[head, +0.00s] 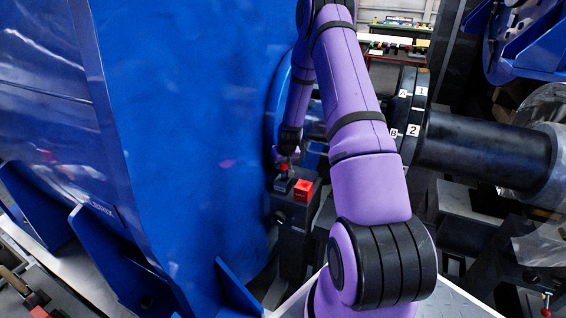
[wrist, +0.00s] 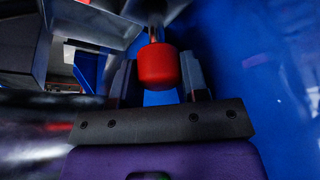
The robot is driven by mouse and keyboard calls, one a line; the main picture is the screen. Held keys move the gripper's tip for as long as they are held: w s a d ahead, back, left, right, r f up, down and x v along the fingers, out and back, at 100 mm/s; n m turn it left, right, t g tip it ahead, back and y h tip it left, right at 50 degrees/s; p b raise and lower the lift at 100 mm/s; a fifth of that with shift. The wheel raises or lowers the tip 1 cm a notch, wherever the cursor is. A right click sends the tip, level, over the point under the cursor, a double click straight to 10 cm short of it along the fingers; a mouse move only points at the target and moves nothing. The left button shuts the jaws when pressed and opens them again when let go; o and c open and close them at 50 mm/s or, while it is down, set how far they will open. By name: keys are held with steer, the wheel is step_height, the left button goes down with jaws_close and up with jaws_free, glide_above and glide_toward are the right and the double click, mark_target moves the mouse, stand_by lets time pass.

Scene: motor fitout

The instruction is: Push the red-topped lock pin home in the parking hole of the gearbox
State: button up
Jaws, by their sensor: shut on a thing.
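The lock pin's red top (wrist: 158,67) is a short red cylinder between the two fingers of my gripper (wrist: 158,60) in the wrist view. My gripper is shut on it. A metal shank (wrist: 155,32) runs from the red top away from the gripper. In the head view, a red top (head: 283,167) shows at the end of my arm, beside the big blue gearbox housing (head: 190,130). The parking hole cannot be made out, and I cannot tell how deep the pin sits.
A red block (head: 303,190) sits on a dark bracket (head: 292,222) close to my gripper. A black shaft (head: 485,150) and a coupling (head: 405,110) with white labels lie right of my arm. Blue ribs (head: 105,240) stand at the gearbox's foot.

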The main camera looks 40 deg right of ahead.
steer(key=shift+f, duration=1.4)
steer(key=o, duration=1.1)
steer(key=v, duration=1)
steer(key=shift+s+r, duration=0.2)
steer(key=shift+r, duration=0.1)
steer(key=shift+s+a, duration=0.75)
steer(key=shift+a, duration=1.1)
steer(key=shift+s+a, duration=0.8)
steer(key=shift+a, duration=1.05)
steer(key=shift+s+a, duration=0.75)
steer(key=shift+a, duration=1.15)
